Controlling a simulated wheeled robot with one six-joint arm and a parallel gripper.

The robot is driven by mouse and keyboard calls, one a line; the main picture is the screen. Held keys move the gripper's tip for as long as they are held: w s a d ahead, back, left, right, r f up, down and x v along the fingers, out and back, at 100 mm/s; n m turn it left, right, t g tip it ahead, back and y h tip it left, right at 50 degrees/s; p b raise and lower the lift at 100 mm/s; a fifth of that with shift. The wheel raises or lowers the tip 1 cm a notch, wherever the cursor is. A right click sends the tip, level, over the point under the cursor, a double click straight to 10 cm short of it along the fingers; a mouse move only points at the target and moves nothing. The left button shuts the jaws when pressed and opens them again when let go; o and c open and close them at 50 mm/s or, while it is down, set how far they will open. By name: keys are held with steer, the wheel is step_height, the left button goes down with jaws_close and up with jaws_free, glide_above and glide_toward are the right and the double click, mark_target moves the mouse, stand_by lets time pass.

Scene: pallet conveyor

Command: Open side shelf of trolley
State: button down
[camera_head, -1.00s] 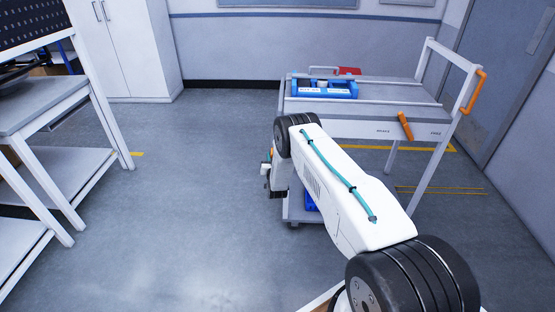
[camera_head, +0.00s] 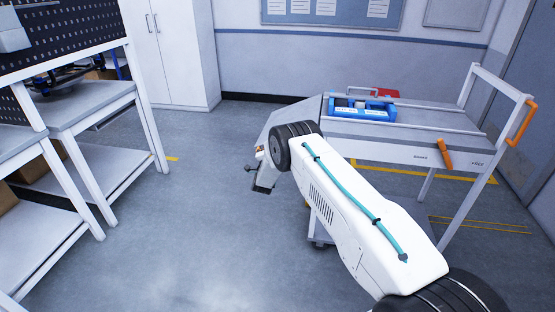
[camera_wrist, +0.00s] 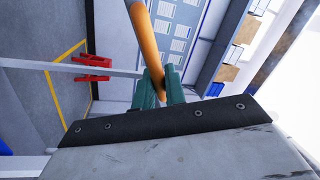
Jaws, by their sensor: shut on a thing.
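The trolley (camera_head: 410,148) stands at right in the head view. Its side shelf (camera_head: 285,116), a grey panel, slopes outward and down from the trolley's left end, partly hidden behind my arm. My gripper is at the shelf's outer side, small in the head view (camera_head: 262,176). In the wrist view, my gripper's teal fingers (camera_wrist: 159,90) are closed on an orange handle (camera_wrist: 146,40). The exact contact is partly hidden.
A blue toolbox (camera_head: 361,108) and a red item (camera_head: 382,93) stand on the trolley top. An orange lever (camera_head: 445,154) is on its front. A white workbench (camera_head: 105,185) stands at left. The floor between workbench and trolley is clear.

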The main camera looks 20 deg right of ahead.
steer(key=r+m, duration=0.1)
steer(key=r, duration=0.1)
steer(key=a+r+m+h, duration=0.1)
steer(key=r+m, duration=0.1)
steer(key=r, duration=0.1)
steer(key=w+r+m, duration=0.1)
steer(key=r+m, duration=0.1)
steer(key=r, duration=0.1)
steer(key=shift+a+r, duration=0.25)
steer(key=shift+r+m+g+h, duration=0.3)
steer(key=shift+r+m, duration=0.45)
steer(key=shift+m, duration=0.05)
steer(key=shift+d+r, duration=0.1)
steer(key=c, duration=1.8)
jaws_free()
steer(key=shift+r, duration=0.1)
steer(key=v, duration=0.8)
